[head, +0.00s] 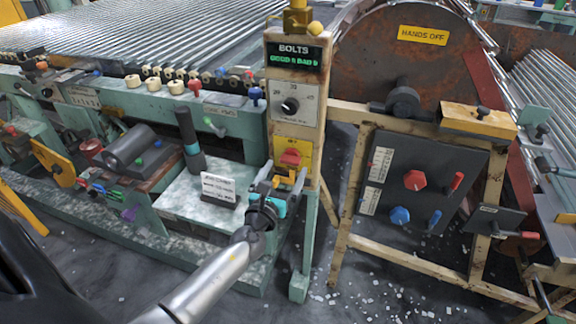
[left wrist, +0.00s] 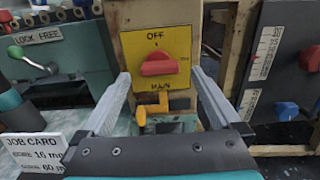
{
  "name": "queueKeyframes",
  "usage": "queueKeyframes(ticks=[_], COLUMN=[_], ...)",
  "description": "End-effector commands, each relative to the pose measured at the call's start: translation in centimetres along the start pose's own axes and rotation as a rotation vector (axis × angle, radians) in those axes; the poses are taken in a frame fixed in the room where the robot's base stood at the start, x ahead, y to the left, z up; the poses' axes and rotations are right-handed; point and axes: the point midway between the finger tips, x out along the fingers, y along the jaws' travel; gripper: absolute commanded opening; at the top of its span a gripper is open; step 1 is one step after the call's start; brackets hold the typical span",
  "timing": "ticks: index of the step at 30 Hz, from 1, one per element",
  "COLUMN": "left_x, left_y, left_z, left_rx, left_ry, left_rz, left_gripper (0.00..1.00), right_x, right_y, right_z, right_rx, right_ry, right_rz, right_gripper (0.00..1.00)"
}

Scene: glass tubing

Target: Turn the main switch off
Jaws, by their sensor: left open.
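The main switch is a red knob (head: 291,157) on a yellow plate (head: 304,147) on the front of a cream post. In the left wrist view the red knob (left wrist: 160,65) lies about level across the yellow plate (left wrist: 128,42), which reads OFF at the top and MAIN below. Small lettering at its right is hard to read. My left gripper (head: 282,177) is open just in front of and below the switch. In the left wrist view the fingers of my left gripper (left wrist: 161,76) stand on either side of the knob, apart from it. My right gripper is out of view.
A yellow-orange lever (left wrist: 143,118) sits right below the plate. A dial (head: 290,106) and a lit BOLTS display (head: 296,55) are above. A job card (head: 218,187) stands on the bench at left. A dark panel (head: 420,185) with red and blue knobs is at right.

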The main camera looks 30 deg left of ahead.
Motion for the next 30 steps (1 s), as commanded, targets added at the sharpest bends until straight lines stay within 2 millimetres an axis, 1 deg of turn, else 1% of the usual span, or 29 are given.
queueKeyframes(ticks=[1,3,7,12,19,30], left_x=[0.8,1.5,2.5,3.0,3.0,3.0], left_y=[0.0,0.0,0.0,0.0,0.0,0.0], left_z=[0.0,-0.1,-0.1,0.0,0.0,0.0], left_rx=[-0.001,-0.001,0.0,-0.001,-0.001,-0.001], left_ry=[-0.001,-0.001,0.0,0.0,0.0,0.0], left_rz=[0.0,0.001,0.0,-0.001,0.0,0.0], left_gripper=[0.97,0.97,0.97,0.97,0.97,0.56], right_x=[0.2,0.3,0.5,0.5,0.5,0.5], right_y=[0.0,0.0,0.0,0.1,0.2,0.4], right_z=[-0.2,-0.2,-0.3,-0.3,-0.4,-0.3], right_rx=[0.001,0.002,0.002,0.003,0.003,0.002], right_ry=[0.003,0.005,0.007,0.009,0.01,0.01], right_rz=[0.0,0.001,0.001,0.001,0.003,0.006], right_gripper=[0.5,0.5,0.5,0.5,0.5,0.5])
